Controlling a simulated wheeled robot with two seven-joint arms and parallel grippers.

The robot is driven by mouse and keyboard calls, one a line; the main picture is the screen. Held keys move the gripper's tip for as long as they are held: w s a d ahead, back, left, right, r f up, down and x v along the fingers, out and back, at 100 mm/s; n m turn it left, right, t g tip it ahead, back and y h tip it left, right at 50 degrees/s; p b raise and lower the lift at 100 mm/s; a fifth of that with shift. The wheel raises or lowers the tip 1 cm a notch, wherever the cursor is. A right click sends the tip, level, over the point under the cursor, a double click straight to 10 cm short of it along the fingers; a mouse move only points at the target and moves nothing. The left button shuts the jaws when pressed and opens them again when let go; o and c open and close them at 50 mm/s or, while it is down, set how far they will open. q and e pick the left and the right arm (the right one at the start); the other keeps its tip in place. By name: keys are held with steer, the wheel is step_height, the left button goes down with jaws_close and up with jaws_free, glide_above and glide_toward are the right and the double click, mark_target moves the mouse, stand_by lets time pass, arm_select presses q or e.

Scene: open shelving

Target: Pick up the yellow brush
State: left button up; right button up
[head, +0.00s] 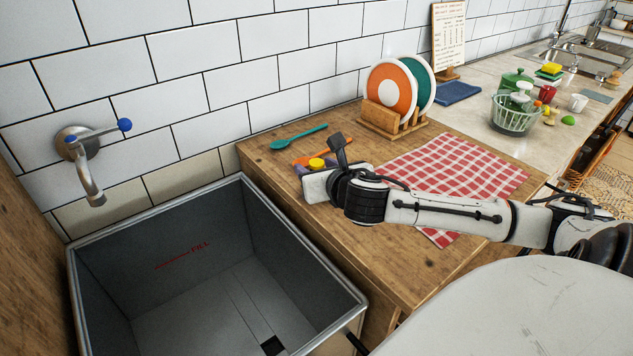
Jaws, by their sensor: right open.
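My right arm comes in from the right across the wooden counter. Its gripper (318,165) is open at the counter's left part. A small round yellow piece (317,163) shows right by the gripper. It may be part of the yellow brush; its full shape is partly hidden by the gripper, and I cannot tell whether the two touch. An orange item (337,147) and a purple item (301,169) lie beside it, also partly covered. My left gripper is not in view.
A deep grey sink (232,262) lies left of the counter (400,283), below a wall tap (92,180). A teal spoon (298,136) lies near the wall. A rack (378,121) holds plates. A red checked cloth (465,168) lies flat. A green basket (512,118) stands farther right.

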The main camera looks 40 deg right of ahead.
steer(key=c, duration=1.1)
